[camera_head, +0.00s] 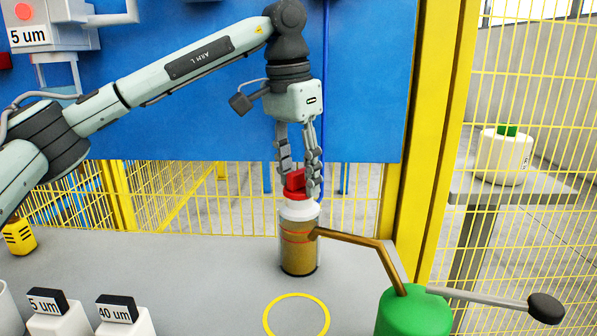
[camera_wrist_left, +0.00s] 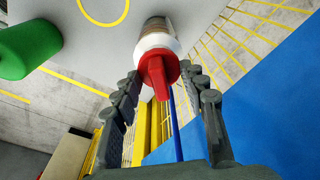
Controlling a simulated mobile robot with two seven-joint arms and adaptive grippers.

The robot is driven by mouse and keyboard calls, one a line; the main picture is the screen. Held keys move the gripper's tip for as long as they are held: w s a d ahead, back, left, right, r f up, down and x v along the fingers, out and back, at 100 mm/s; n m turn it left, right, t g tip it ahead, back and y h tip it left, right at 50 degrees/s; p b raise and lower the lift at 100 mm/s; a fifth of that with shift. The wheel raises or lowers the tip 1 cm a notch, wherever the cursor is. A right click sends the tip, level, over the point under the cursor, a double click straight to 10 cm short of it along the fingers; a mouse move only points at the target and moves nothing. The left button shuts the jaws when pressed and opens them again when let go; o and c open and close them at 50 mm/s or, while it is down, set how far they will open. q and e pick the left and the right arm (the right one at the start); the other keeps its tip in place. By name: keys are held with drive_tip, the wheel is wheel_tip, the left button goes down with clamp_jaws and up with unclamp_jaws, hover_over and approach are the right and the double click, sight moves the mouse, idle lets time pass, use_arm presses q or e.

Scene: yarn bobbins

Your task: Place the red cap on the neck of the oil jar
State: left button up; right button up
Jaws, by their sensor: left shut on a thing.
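The oil jar (camera_head: 298,258) stands upright on the grey table, with a clear body, brown contents and a white neck (camera_head: 299,212). My left gripper (camera_head: 299,178) points down above the jar and is shut on the red cap (camera_head: 294,186). The cap is directly over the white neck, and its lower edge appears to meet it. In the left wrist view the red cap (camera_wrist_left: 157,72) lies between the two fingers, in line with the white neck (camera_wrist_left: 156,41). I cannot tell whether it is fully seated. My right gripper is out of view.
A green oil can (camera_head: 413,314) has a brown spout (camera_head: 355,238) reaching close to the jar, and a grey lever to the right. A yellow ring (camera_head: 296,317) marks the table in front. Labelled white holders (camera_head: 60,321) stand front left. Yellow mesh fencing rises behind.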

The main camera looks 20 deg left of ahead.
sight(295, 172)
use_arm(q)
drive_tip(key=shift+d+f, duration=0.1)
drive_tip(key=o, duration=1)
drive_tip(key=shift+o, duration=0.2)
drive_tip(key=r, duration=0.7)
drive_tip(key=shift+s+a+r, duration=0.25)
drive_tip(key=shift+s+r, duration=0.1)
